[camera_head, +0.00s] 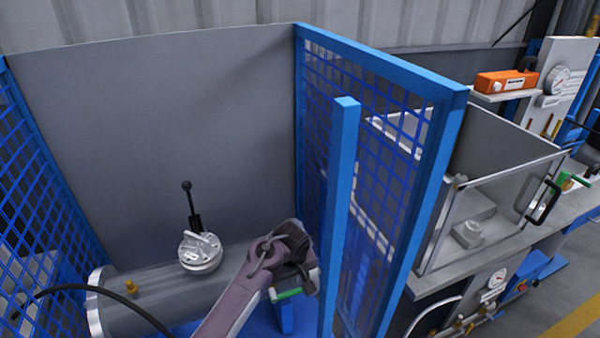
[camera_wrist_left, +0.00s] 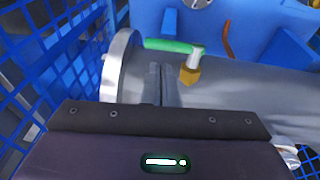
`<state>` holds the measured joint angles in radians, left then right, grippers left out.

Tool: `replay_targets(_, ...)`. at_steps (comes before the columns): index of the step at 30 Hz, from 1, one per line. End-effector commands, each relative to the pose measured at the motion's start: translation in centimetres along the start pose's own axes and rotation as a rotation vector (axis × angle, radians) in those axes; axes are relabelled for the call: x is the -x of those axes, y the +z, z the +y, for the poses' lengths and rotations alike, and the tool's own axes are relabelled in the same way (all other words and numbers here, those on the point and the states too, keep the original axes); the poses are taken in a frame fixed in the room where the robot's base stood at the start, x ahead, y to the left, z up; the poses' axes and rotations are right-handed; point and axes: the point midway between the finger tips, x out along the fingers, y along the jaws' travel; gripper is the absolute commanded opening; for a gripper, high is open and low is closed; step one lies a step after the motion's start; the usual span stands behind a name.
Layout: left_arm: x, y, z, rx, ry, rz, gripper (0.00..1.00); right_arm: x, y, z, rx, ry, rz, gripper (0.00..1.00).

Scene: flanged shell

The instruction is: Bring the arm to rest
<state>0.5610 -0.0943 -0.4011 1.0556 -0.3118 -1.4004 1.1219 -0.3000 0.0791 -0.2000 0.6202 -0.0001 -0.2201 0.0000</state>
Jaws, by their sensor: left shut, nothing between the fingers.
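My left arm (camera_head: 235,300) rises from the bottom of the head view, with its wrist bent over the right part of a grey flanged shell (camera_head: 165,300). My left gripper (camera_head: 303,277) is small and partly hidden there, close to a green handle (camera_head: 289,294). In the left wrist view the two fingers (camera_wrist_left: 162,85) are together with nothing between them. They point toward the shell (camera_wrist_left: 245,95) beside its end flange (camera_wrist_left: 120,65). The green handle (camera_wrist_left: 170,46) on a brass fitting (camera_wrist_left: 190,75) lies just beyond them; contact cannot be told. My right gripper is not in view.
Blue mesh guards stand left (camera_head: 40,175) and right (camera_head: 375,120) of the shell, with a blue post (camera_head: 341,200) close to my wrist. A grey panel (camera_head: 180,130) closes the back. A round silver cap (camera_head: 200,252) and black lever (camera_head: 192,205) stand on the shell.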

Motion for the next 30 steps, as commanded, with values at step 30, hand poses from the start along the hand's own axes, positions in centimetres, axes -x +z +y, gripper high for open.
replay_targets(30, -31.0, 39.6, -35.3, -0.510, 0.021, -0.136, 0.00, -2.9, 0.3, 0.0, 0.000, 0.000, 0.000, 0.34)
